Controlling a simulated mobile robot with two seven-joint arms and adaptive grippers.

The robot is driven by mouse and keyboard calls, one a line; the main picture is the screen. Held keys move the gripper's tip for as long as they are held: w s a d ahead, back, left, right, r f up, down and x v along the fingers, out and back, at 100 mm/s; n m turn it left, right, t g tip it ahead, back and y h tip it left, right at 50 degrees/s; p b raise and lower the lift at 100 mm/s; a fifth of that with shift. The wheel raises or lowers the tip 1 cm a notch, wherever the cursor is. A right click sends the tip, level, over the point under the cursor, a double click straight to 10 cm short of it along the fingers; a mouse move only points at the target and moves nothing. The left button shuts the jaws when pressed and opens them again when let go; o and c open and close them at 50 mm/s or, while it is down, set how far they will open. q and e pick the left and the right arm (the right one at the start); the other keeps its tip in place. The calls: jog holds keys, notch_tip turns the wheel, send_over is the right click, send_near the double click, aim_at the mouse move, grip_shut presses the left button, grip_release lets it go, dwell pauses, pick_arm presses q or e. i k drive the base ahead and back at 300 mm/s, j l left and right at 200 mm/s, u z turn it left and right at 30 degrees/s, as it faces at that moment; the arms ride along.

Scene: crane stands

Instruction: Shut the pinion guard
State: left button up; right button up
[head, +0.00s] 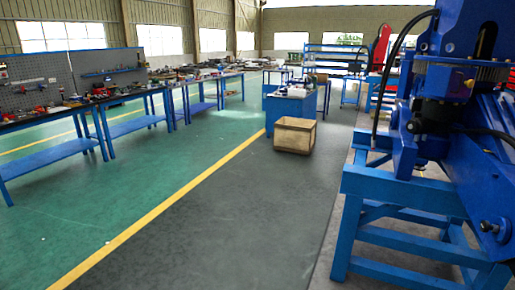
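A large blue machine (405,150) stands at the right edge on a blue steel stand (400,188). A black motor-like unit (434,113) sits in it, with a toothed-looking metal part (466,72) above. I cannot tell which part is the pinion guard, or whether it is open or shut. The machine is cut off by the right edge of the view. Neither of my grippers is in view.
A wooden crate (294,135) stands on the grey floor left of the machine. Blue workbenches (62,158) with tools line the left side. The grey floor (225,215) and green floor left of the yellow line (165,218) are clear.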

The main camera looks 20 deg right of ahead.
aim_at(441, 82)
jog(key=i+l+z, duration=0.1)
jog(key=i+z, duration=0.15)
jog(key=z, duration=0.2)
jog(key=i+z, duration=0.25)
jog(key=z, duration=0.2)
jog(key=i+j+z, duration=0.1)
jog(key=z, duration=0.35)
jog(key=i+j+z, duration=0.25)
jog(key=i+z, duration=0.2)
jog(key=i+j+z, duration=0.45)
jog(key=k+l, duration=0.05)
